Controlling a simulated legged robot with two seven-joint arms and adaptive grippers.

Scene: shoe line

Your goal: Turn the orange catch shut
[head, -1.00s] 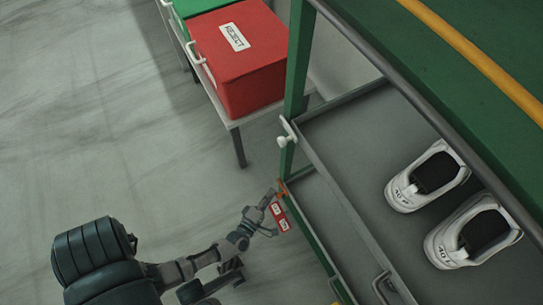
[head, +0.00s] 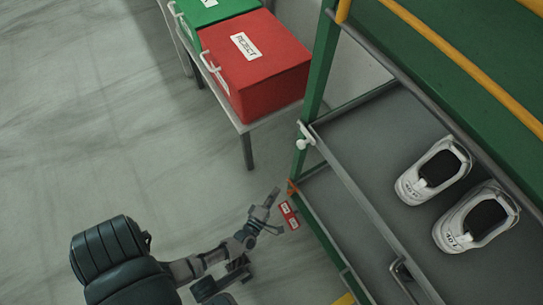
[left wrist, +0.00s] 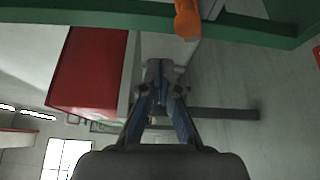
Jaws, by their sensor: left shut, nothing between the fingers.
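The small orange catch (head: 292,187) sits on the green post at the front corner of the lower tray of the rack. It also shows at the top of the left wrist view (left wrist: 187,18), beyond my fingertips. My left gripper (head: 274,194) is shut and empty, just left of the catch, with a small gap between them. Its closed fingers point up the left wrist view (left wrist: 163,72). The catch is too small in the head view to tell its exact angle. My right gripper is in neither view.
A red and white label (head: 289,215) hangs below the catch. A white knob (head: 304,136) is on the upper tray (head: 375,130), which holds two white shoes (head: 434,172). A red REJECT box (head: 255,65) and a green box (head: 205,10) stand behind. The floor at left is clear.

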